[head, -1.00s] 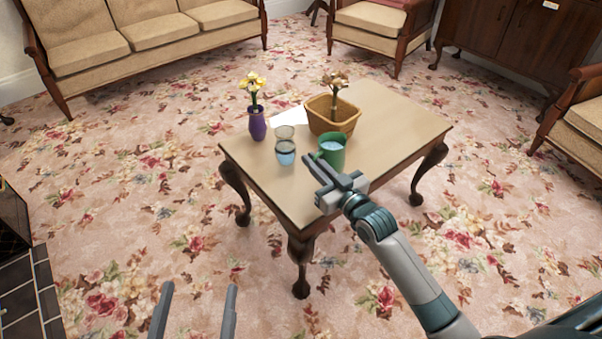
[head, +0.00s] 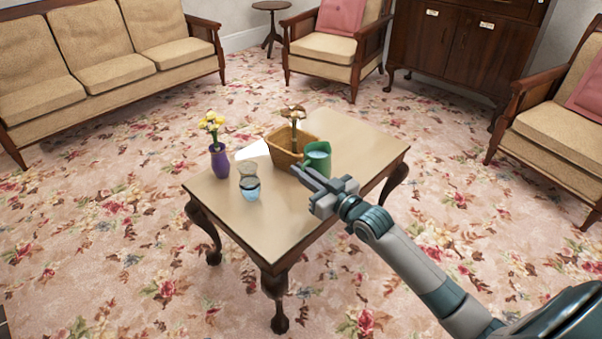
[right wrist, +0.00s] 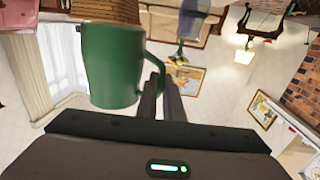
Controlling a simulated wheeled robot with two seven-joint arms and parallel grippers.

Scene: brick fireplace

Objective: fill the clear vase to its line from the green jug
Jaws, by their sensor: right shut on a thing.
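The clear vase (head: 249,185) stands upright on the wooden table (head: 355,133). Pale blue water fills its lower part, with its surface close below a dark line around the glass. The green jug (head: 318,164) is to its right, with pale water showing inside the rim. My right gripper (head: 304,173) is shut on the jug's handle. In the right wrist view the jug (right wrist: 110,68) is large and its handle meets the fingers. I cannot tell whether the jug's base touches the table. My left gripper is out of view.
A purple vase with yellow flowers (head: 220,161) stands left of the clear vase. A wicker basket (head: 283,148) with a brownish flower is close behind the jug. A white sheet (head: 253,149) lies behind the clear vase. The table's front and back right are clear.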

